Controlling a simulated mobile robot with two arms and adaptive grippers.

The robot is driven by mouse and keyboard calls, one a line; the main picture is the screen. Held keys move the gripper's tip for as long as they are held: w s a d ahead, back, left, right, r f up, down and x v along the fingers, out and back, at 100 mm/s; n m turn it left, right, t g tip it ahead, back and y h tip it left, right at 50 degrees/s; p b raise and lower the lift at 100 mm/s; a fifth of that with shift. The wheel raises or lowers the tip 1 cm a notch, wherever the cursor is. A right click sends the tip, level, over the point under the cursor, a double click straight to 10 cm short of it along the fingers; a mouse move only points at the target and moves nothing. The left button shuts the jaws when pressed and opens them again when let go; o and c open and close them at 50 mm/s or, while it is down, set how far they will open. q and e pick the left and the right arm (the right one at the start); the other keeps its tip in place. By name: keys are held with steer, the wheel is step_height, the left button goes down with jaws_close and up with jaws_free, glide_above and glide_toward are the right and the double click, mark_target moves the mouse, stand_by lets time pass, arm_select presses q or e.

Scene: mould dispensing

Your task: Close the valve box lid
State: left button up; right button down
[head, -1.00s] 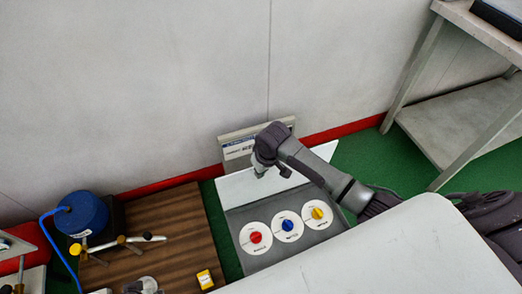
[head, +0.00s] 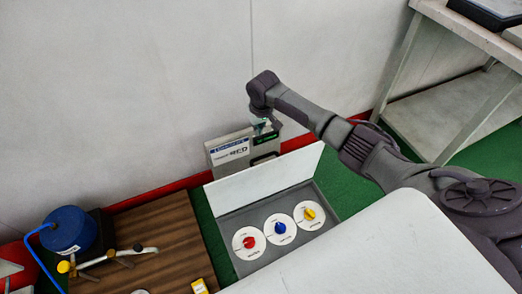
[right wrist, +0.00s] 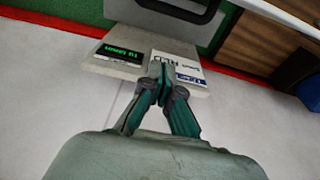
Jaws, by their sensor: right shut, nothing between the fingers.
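The valve box (head: 235,217) is a grey tray-like box on the floor, holding a red, a blue and a yellow valve knob on white discs. Its white lid (head: 262,180) is open and stands up along the box's back edge. My right gripper (head: 264,127) is shut and empty, above and behind the lid, apart from it and close over a grey unit with a label. In the right wrist view its fingertips (right wrist: 163,84) meet in front of that unit's label. My left gripper is not in view.
The grey unit (head: 216,161) with a green display stands behind the lid, near the wall. A brown wooden board (head: 160,225) with a blue cylinder (head: 70,229) lies left. A metal table (head: 440,118) stands right. A white surface (head: 390,255) covers the lower right.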

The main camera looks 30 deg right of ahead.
step_height(320, 180, down, 10)
steer(key=w+b, duration=0.2)
steer(key=b, duration=0.2)
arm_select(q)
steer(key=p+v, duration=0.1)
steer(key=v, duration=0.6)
arm_select(e)
steer(key=shift+s+a+r, duration=0.1)
steer(key=shift+s+r, duration=0.1)
steer(key=shift+s, duration=0.5)
steer(key=shift+s+r, duration=0.25)
steer(key=shift+s, duration=0.5)
steer(key=shift+s+a+r, duration=0.1)
steer(key=shift+s+r, duration=0.1)
steer(key=shift+s, duration=0.5)
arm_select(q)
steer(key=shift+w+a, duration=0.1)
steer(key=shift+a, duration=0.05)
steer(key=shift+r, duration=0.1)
